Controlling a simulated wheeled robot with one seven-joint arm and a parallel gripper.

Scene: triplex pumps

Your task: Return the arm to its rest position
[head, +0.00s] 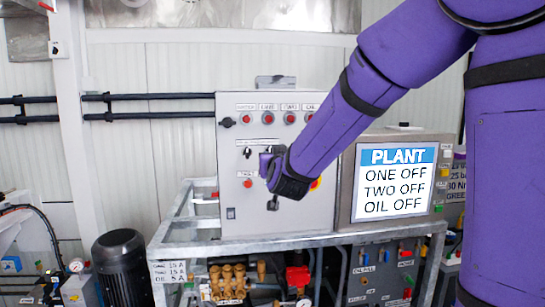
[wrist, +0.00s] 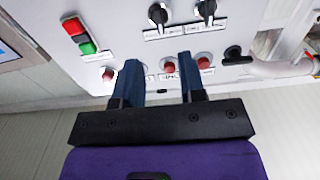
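My purple arm reaches across the head view from the upper right. My gripper (head: 271,168) is in front of the grey control panel (head: 233,150), its fingers mostly hidden by my own wrist. In the wrist view, my gripper (wrist: 160,62) has two dark blue fingers spread apart with nothing between them. The panel (wrist: 120,30) fills the top of that view, with black rotary switches (wrist: 158,14) and red buttons (wrist: 169,67) near the fingertips. I cannot tell whether a finger touches the panel.
A display (head: 397,180) reading PLANT, ONE OFF, TWO OFF, OIL OFF is right of the panel. A metal frame (head: 300,241) holds brass pump parts (head: 228,280) below. A black motor (head: 121,265) stands left. The white wall (head: 150,65) behind is mostly clear, with dark pipes.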

